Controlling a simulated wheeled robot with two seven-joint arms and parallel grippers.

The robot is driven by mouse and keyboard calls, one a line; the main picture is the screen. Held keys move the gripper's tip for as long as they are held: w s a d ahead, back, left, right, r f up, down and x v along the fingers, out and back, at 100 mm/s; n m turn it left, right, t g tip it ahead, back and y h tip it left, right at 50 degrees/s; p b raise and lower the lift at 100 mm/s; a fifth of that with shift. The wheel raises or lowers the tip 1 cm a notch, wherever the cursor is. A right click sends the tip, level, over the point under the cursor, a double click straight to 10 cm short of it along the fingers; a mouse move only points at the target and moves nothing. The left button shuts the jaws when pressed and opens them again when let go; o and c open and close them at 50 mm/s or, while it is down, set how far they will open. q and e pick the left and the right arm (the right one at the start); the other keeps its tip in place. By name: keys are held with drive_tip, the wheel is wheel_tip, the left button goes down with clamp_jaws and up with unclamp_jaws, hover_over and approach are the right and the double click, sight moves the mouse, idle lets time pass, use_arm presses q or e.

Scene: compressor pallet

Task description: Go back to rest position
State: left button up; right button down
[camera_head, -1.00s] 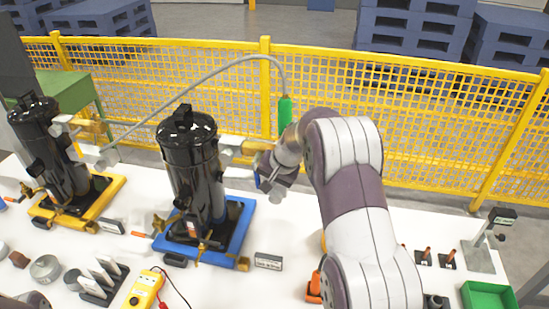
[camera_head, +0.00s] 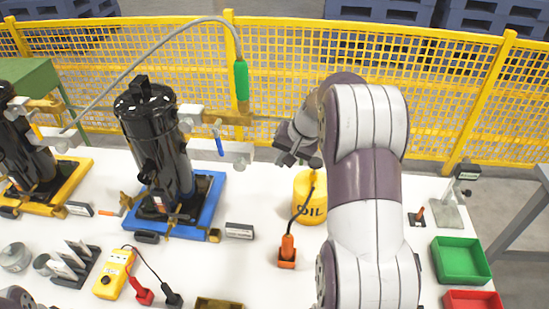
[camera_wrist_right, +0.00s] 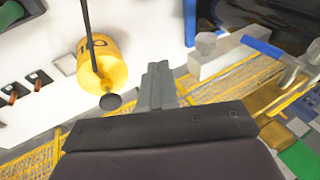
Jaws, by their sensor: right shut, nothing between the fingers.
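My right gripper (camera_head: 287,158) is shut and empty. In the head view it hangs in the air above the back of the white table, between the blue-based compressor and the yellow oil can (camera_head: 309,197). In the right wrist view the closed fingers (camera_wrist_right: 158,82) point over the table beside the oil can (camera_wrist_right: 102,65). The black compressor (camera_head: 157,150) stands upright on a blue base, left of the gripper and apart from it. A small dark part of my left arm may show at the lower left corner; its gripper is not visible.
A yellow mesh fence (camera_head: 285,75) runs behind the table. A grey hose with a green handle (camera_head: 241,82) arches over the compressor. A yellow multimeter (camera_head: 114,273), green bin (camera_head: 460,261) and red bin (camera_head: 472,300) lie toward the front.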

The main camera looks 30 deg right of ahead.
use_arm(q)
drive_tip(key=shift+w+a+f, duration=0.1)
drive_tip(key=shift+w+a, duration=0.05)
drive_tip(key=shift+w, duration=0.1)
use_arm(e)
drive_tip(key=shift+w+a, duration=0.15)
drive_tip(key=shift+w, duration=0.1)
use_arm(q)
drive_tip(key=shift+s, duration=0.1)
